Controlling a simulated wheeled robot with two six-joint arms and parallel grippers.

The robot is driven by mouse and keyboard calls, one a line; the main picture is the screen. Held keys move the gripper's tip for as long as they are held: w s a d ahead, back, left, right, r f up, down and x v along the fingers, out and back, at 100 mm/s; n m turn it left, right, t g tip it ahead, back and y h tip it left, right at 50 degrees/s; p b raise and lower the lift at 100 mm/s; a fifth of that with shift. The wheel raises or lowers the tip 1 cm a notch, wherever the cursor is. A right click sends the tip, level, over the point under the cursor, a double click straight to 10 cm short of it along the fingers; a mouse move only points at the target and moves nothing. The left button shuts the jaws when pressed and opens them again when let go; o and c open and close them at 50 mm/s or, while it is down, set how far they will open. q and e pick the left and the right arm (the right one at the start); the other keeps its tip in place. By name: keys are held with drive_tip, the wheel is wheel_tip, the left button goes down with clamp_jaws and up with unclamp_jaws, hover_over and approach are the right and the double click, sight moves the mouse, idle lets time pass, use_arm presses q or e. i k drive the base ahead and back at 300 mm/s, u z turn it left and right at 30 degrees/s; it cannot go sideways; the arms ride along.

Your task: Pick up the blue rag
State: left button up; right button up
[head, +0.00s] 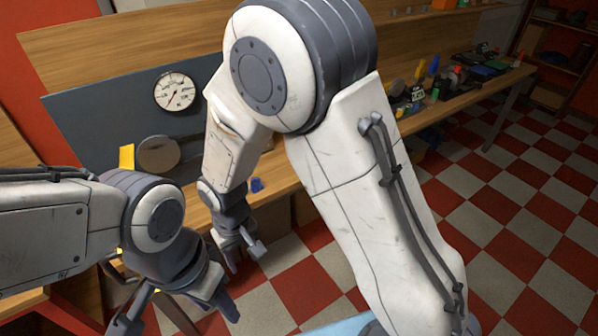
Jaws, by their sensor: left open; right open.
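A small crumpled dark blue thing, which looks like the blue rag (257,185), lies on the wooden workbench (284,178) near its front edge. My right gripper (244,252) is open and points down. In the picture it is just below the rag, in front of the bench edge, and nothing shows between its fingers. My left gripper (178,312) is open at the lower left, further from the rag, with its fingers spread and empty. My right arm crosses the middle of the view and hides part of the bench.
A grey-blue panel with a round gauge (175,91) stands behind the bench. A round disc (158,155) and a yellow piece (126,157) are in front of it. Many small tools (432,80) crowd the bench to the right. The red and white checkered floor (500,210) is clear at right.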

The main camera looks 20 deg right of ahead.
sight(257, 186)
drive_tip(key=z, duration=0.35)
drive_tip(key=i, duration=1.15)
drive_tip(key=u, duration=0.3)
